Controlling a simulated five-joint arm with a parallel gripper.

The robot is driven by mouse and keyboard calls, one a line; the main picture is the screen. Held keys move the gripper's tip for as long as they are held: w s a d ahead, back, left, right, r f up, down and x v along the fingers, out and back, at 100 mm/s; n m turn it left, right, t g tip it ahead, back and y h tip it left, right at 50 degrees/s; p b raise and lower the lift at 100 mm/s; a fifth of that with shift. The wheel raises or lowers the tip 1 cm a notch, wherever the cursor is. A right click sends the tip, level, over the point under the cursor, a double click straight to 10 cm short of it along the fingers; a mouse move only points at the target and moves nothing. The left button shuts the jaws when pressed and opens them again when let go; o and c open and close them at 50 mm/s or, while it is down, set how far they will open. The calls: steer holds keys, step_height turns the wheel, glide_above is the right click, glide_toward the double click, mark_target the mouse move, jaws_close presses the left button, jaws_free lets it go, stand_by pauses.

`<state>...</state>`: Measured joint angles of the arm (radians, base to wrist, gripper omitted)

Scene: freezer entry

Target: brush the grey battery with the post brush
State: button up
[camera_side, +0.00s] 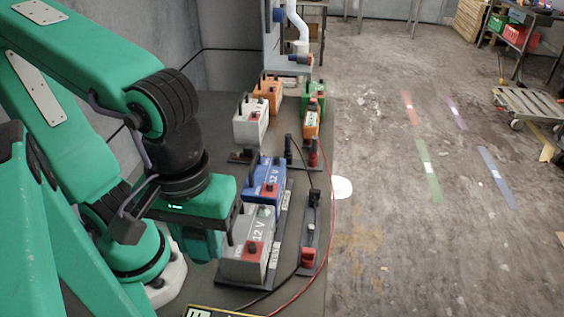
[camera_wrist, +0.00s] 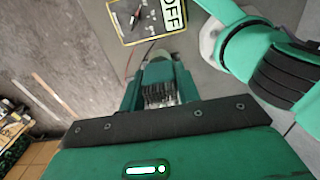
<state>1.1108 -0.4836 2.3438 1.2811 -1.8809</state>
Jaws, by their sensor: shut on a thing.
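The grey battery (camera_side: 246,252), marked 12 V with a red terminal cap, stands upright on the dark bench, in front of a blue battery (camera_side: 265,180). My green gripper (camera_side: 208,244) is low, just left of the grey battery in the side view; I cannot tell whether they touch. In the wrist view, my gripper (camera_wrist: 160,78) is shut with a dark ridged piece between its fingers. I take this as the post brush (camera_wrist: 160,95), mostly hidden by the gripper. The grey battery cannot be made out in the wrist view.
White (camera_side: 250,122), orange (camera_side: 268,92) and green (camera_side: 318,92) batteries stand farther back. A black holder with a red clamp (camera_side: 308,257) and loose cables lie right of the grey battery. A yellow-edged OFF board (camera_wrist: 145,28) lies nearby.

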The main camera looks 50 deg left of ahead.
steer(key=shift+r, duration=0.7)
steer(key=shift+r, duration=0.35)
steer(key=shift+r, duration=0.35)
steer(key=shift+r, duration=0.35)
steer(key=shift+r, duration=0.3)
steer(key=shift+w+f, duration=0.1)
